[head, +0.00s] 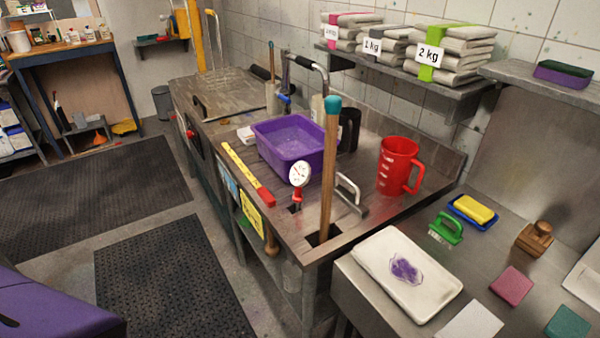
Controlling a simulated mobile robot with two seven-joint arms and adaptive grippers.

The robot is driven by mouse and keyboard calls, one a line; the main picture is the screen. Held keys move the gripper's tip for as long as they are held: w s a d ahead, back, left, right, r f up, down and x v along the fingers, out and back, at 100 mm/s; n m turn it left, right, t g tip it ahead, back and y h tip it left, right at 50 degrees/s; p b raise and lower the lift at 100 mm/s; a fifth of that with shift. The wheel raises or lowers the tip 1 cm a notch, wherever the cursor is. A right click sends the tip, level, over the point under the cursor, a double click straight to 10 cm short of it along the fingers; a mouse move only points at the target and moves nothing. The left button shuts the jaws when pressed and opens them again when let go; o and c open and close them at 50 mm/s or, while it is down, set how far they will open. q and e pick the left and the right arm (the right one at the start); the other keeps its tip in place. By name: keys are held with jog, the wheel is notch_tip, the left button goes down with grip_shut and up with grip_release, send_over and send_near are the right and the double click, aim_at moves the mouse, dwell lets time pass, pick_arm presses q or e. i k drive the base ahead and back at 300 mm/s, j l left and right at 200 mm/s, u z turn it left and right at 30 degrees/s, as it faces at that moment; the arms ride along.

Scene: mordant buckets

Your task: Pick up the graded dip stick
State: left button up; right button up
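A flat yellow stick with dark marks along it and a red end, which looks like the graded dip stick (241,166), lies on the brown worktop (229,206) near its front left edge. Its red end points towards the lower right, close to the round white dial gauge (300,174). The purple basin (290,141) stands just behind and to the right of the stick. Nothing covers the stick. Neither of my grippers is in view.
A wooden pole (329,185) with a teal top stands upright at the worktop's near end. A red jug (399,166) and a metal handle (350,191) are to its right. A white slab (382,285) lies nearer. Dark floor mats (170,285) lie left of the bench.

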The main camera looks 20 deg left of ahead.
aim_at(268, 198)
jog(key=j+z, duration=0.8)
jog(key=j, duration=0.15)
jog(key=j+z, duration=0.1)
jog(key=j, duration=0.25)
jog(key=k+j+z, duration=0.1)
jog(key=j, duration=0.25)
jog(key=k+j+z, duration=0.1)
jog(key=j, duration=0.25)
